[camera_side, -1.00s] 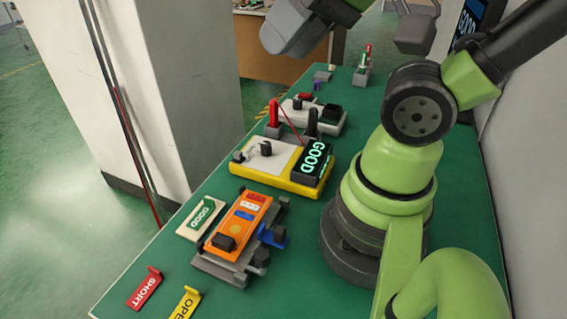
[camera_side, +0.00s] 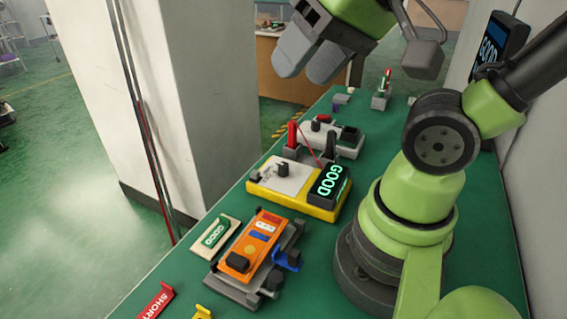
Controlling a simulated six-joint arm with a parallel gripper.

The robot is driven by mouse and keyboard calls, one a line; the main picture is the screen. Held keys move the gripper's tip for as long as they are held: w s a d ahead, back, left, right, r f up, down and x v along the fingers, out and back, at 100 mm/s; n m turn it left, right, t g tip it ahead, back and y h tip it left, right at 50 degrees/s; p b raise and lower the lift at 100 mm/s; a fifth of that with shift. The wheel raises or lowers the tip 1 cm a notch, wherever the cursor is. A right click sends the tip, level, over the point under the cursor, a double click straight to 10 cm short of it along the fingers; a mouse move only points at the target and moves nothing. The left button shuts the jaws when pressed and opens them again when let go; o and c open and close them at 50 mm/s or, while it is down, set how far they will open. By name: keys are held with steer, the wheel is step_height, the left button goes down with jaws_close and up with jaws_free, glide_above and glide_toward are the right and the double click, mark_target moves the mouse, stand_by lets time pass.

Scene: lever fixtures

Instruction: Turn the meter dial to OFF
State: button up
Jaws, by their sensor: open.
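The yellow meter (camera_side: 262,192) lies on the green bench in the middle of the view. Its dark display (camera_side: 329,186) reads GOOD in green letters. A small black dial (camera_side: 283,170) stands on its pale face. I cannot read the dial's setting at this size. My gripper (camera_side: 303,72) is at the top of the view, well above the bench and apart from the meter. Its two grey fingers are spread with nothing between them.
An orange device (camera_side: 263,229) sits in a grey fixture with a blue lever (camera_side: 287,260) in front. A green GOOD tag (camera_side: 215,234) and red SHORT tag (camera_side: 155,302) lie at the left. Red and black posts with a grey unit (camera_side: 345,149) stand behind the meter.

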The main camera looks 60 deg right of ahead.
steer(key=w+d+f+m+g+h, duration=0.2)
steer(key=w+d+f+m+g, duration=0.1)
steer(key=w+d+f+m, duration=0.3)
steer(key=m+g, duration=0.4)
steer(key=m, duration=0.3)
glide_above(283, 164)
step_height(283, 164, down, 11)
step_height(283, 164, down, 10)
steer(key=shift+f, duration=0.1)
steer(key=c, duration=0.9)
